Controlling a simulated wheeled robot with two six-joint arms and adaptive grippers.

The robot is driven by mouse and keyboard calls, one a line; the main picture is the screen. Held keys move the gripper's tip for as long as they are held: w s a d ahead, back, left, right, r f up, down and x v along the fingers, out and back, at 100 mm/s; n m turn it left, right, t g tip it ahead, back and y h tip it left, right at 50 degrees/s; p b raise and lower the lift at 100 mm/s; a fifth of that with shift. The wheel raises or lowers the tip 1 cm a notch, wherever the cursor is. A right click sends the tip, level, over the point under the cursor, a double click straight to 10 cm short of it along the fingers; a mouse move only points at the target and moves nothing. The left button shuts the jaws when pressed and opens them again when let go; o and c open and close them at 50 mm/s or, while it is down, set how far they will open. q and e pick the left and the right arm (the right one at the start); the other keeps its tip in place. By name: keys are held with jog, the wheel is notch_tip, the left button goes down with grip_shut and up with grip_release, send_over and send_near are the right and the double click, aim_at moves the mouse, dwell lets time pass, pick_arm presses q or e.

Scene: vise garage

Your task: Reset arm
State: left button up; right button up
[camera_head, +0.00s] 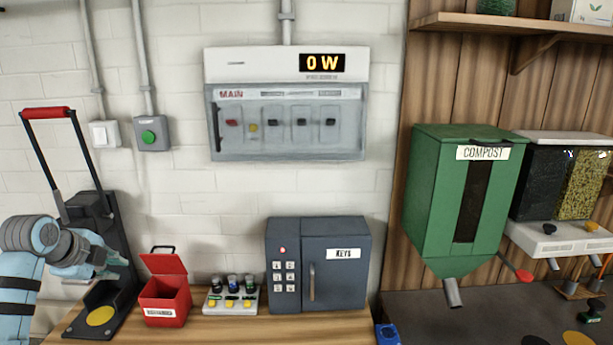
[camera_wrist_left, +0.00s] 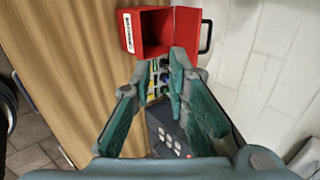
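My left gripper (camera_head: 118,268) is at the left, in front of a black stand with a red-topped handle (camera_head: 46,113). In the left wrist view its two teal fingers (camera_wrist_left: 163,75) are spread apart with nothing between them. Beyond the fingers are an open red box (camera_wrist_left: 151,32), a small panel of coloured buttons and the dark keypad safe (camera_wrist_left: 180,135). In the head view the gripper is left of the red box (camera_head: 165,299) and apart from it. My right gripper is not in view.
The wooden bench (camera_head: 220,326) carries a button panel (camera_head: 232,299) and a grey key safe (camera_head: 340,245). A breaker panel (camera_head: 286,140) reading 0 W hangs on the wall. A green compost bin (camera_head: 430,190) is at the right. The wall space above the red box is clear.

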pick_arm(q)
jog(key=s+d+f+n+g, duration=0.1)
jog(key=s+d+f+n, duration=0.1)
jog(key=s+d+f, duration=0.45)
jog(key=s+d+f+n+g, duration=0.1)
jog(key=s+d+f+n, duration=0.15)
jog(key=f, duration=0.65)
jog(key=s+d+f+n+g, duration=0.1)
jog(key=s+d+f+n, duration=0.1)
jog(key=s+d+f, duration=0.4)
jog(key=s+d+f+n, duration=0.2)
jog(key=s+n, duration=0.1)
jog(key=s, duration=0.4)
jog(key=s+d+f+n+g, duration=0.1)
jog(key=s+d+f+n, duration=0.2)
jog(key=s, duration=0.4)
jog(key=s+d+f+n, duration=0.15)
jog(key=s+n, duration=0.25)
jog(key=s, duration=0.4)
notch_tip(320, 180, down, 21)
jog(key=s+a+g, duration=0.1)
jog(key=a+g, duration=0.1)
jog(key=s+f, duration=1.1)
jog(key=s, duration=0.2)
jog(key=shift+s+f+g+b, duration=0.35)
jog(key=shift+s+g+b, duration=0.05)
jog(key=shift+b, duration=0.05)
